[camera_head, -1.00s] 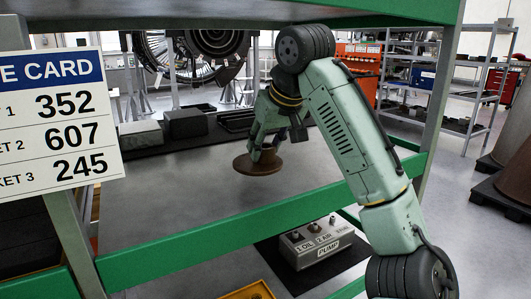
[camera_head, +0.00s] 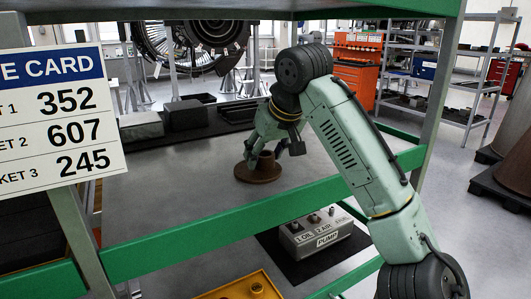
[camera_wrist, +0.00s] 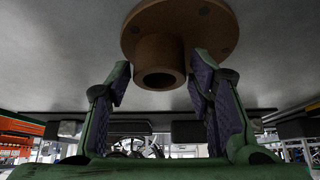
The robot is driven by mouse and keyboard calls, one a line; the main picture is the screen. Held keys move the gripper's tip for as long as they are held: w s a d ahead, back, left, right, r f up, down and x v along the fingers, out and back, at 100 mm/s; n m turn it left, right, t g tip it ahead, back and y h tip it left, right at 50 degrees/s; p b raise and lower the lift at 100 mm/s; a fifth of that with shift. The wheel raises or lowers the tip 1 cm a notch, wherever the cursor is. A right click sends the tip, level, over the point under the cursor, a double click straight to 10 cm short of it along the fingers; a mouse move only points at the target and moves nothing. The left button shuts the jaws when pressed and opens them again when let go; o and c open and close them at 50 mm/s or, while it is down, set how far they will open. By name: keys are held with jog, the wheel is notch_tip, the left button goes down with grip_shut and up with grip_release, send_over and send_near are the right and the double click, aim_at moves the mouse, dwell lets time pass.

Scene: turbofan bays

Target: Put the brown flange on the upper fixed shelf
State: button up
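The brown flange (camera_head: 257,176) lies flat on the grey shelf surface (camera_head: 185,195) behind the green rail, its round hub pointing up. It also shows in the wrist view (camera_wrist: 185,25), where the picture looks upside down and the shelf is at the top. My gripper (camera_head: 267,152) is at the flange's hub, just above its disc. In the wrist view my gripper (camera_wrist: 162,78) is open, with one finger on each side of the hub and a visible gap to it on both sides.
A green rail (camera_head: 210,225) runs along the shelf's front, below my arm. A grey pump box (camera_head: 316,237) and a yellow tray (camera_head: 250,286) sit lower down. Dark boxes (camera_head: 186,115) stand at the shelf's back. A number card (camera_head: 65,120) hangs at left.

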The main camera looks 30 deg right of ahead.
jog(key=shift+o, duration=0.3)
jog(key=shift+r, duration=0.1)
jog(key=b+v, duration=0.2)
jog(key=v, duration=1)
jog(key=shift+s, duration=0.1)
